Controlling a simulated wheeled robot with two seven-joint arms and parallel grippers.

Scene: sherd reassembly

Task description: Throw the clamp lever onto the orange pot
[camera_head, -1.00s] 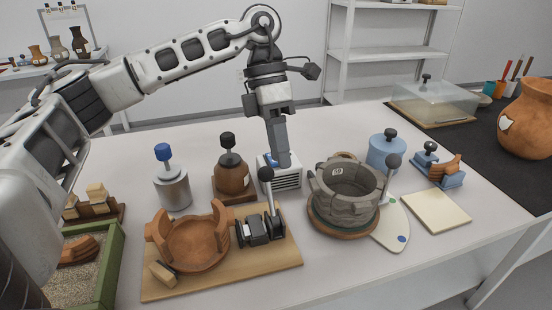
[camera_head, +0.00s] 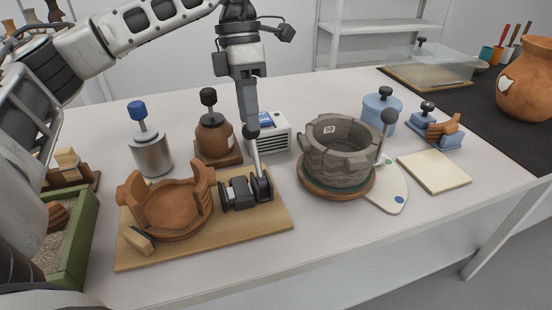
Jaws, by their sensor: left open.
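The orange pot (camera_head: 165,208) is a partly rebuilt orange-brown vessel with gaps in its wall, on a wooden board (camera_head: 260,221). Beside it on the board is a dark toggle clamp (camera_head: 238,193). Its clamp lever (camera_head: 257,157) stands almost upright, with a dark knob at the top. My left gripper (camera_head: 250,128) points down at the knob, open, and overlaps it in the picture. The finger gap is seen edge-on, and I cannot tell whether the fingers touch the knob. My right gripper is not in view.
A grey pot (camera_head: 338,158) on a round stand has another dark-knobbed lever (camera_head: 388,119) beside it. A brown bottle (camera_head: 214,138), a metal canister (camera_head: 150,154) and a white box (camera_head: 279,133) stand behind the board. A green sand tray (camera_head: 79,238) is at left.

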